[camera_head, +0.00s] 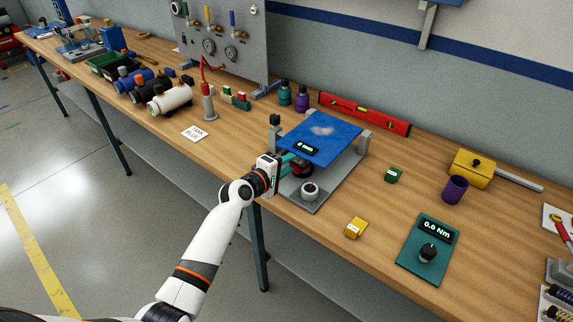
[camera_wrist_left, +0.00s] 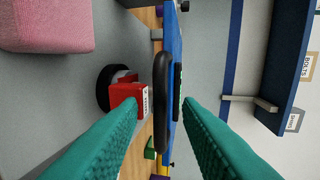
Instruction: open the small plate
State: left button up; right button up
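The small plate is a blue panel (camera_head: 325,128) with a small readout, tilted over a grey fixture base (camera_head: 325,195) on the bench. My left gripper (camera_head: 287,163) is at the plate's front left edge. In the left wrist view the blue plate (camera_wrist_left: 172,60) shows edge-on with a black handle (camera_wrist_left: 162,75) along it. There the teal fingers of my left gripper (camera_wrist_left: 161,108) are spread, one on each side of the plate's edge and handle. Contact cannot be seen. A red labelled block (camera_wrist_left: 128,95) sits below the plate. My right gripper is not in view.
A grey knob (camera_head: 309,190) stands on the fixture base's front. A green block (camera_head: 393,175), yellow block (camera_head: 355,228) and teal torque box (camera_head: 428,250) reading 0.0 Nm lie to the right. A red level (camera_head: 365,114) lies behind.

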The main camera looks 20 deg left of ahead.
pick_arm(q)
jog(key=shift+d, duration=0.1)
grip_shut()
